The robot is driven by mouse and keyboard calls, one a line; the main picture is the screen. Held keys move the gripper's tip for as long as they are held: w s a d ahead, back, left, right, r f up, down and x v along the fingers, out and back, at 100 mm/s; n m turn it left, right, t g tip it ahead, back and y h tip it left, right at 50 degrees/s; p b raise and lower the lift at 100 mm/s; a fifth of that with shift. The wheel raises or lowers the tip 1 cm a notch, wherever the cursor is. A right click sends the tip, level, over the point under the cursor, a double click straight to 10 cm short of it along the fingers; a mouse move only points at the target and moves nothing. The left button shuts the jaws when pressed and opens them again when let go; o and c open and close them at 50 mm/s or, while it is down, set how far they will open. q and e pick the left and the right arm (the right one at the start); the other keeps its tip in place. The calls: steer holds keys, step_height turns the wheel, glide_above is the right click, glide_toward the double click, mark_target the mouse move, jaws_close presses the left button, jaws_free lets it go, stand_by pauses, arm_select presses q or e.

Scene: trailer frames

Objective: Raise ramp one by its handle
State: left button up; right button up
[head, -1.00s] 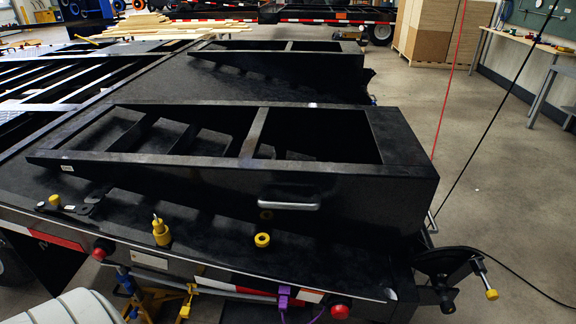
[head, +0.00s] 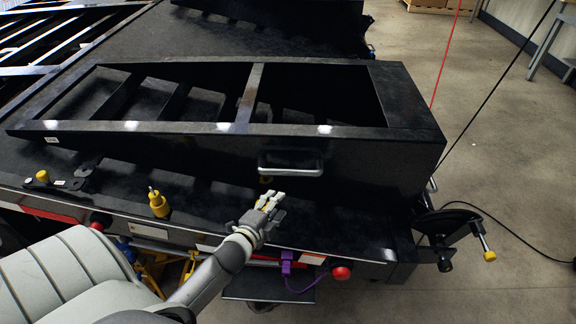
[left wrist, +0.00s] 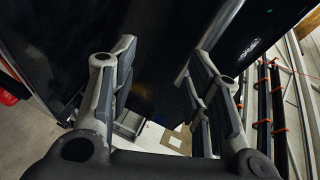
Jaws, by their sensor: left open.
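The near black ramp (head: 375,165) lies flat on the dark trailer deck, with an open frame and cross bars. Its silver handle (head: 291,172) is on the ramp's near side face, right of the middle. My left gripper (head: 271,199) is open and empty, just below and slightly left of the handle in the head view, apart from it in the picture. In the left wrist view the two fingers of my left gripper (left wrist: 160,80) stand spread before dark surfaces; I cannot make out the handle there for certain. My right gripper is not in view.
A second black ramp (head: 290,12) lies farther back. A yellow-topped pin (head: 158,203) stands on the deck left of my gripper. A winch-like part with a yellow-tipped crank (head: 488,255) is at the right corner. Red and black cables rise at right. The floor (head: 520,150) there is mostly clear.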

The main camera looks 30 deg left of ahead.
arm_select(q)
steer(key=m+t, duration=0.1)
glide_toward(289, 174)
steer(key=x, duration=1.1)
steer(key=shift+w+a+f, duration=0.1)
steer(key=shift+w, duration=0.05)
jaws_close()
